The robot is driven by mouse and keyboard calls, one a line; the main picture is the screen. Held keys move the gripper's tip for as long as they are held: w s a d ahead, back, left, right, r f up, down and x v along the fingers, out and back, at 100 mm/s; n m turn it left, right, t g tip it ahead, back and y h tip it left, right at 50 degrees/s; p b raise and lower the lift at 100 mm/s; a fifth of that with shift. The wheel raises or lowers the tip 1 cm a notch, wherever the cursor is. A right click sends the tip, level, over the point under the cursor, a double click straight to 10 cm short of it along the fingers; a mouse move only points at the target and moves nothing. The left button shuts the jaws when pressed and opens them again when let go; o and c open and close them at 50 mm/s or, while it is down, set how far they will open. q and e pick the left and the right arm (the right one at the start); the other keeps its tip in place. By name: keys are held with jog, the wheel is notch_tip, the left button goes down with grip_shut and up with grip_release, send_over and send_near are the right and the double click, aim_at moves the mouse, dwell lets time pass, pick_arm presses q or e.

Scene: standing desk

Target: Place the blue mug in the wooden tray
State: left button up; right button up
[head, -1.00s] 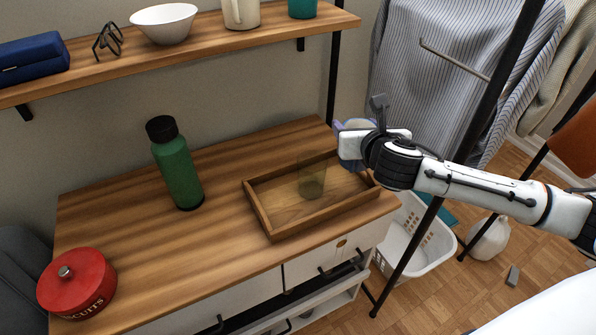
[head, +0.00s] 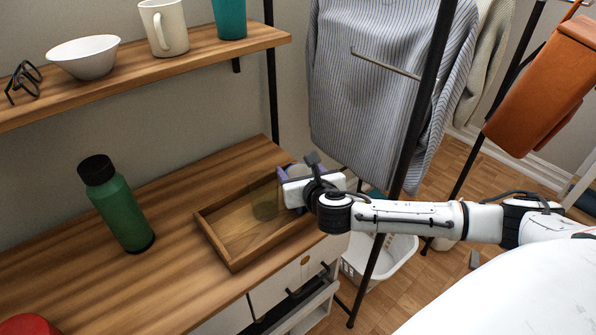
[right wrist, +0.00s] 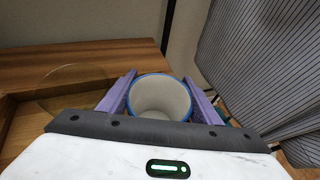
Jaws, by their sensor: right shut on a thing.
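My right gripper (head: 288,182) is shut on the blue mug (right wrist: 160,98); in the right wrist view its purple fingers grip both sides of the mug, showing a blue rim and pale inside. In the head view the mug is mostly hidden behind the gripper. The gripper hangs by the right end of the wooden tray (head: 215,243), overlapping its back right part in the picture. The tray lies on the desk; part of it shows at left in the right wrist view (right wrist: 12,100). My left gripper is not in view.
A clear glass (head: 266,204) stands in the tray, close left of my gripper; it also shows in the right wrist view (right wrist: 75,85). A green bottle (head: 122,210) stands left of the tray. A black rack post (head: 408,130) and hanging striped shirt (head: 375,80) are at right.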

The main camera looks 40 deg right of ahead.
jog(key=o, duration=1)
jog(key=shift+f, duration=0.1)
jog(key=shift+c, duration=0.2)
jog(key=shift+r, duration=0.2)
jog(key=v, duration=1.2)
jog(key=shift+p, duration=0.4)
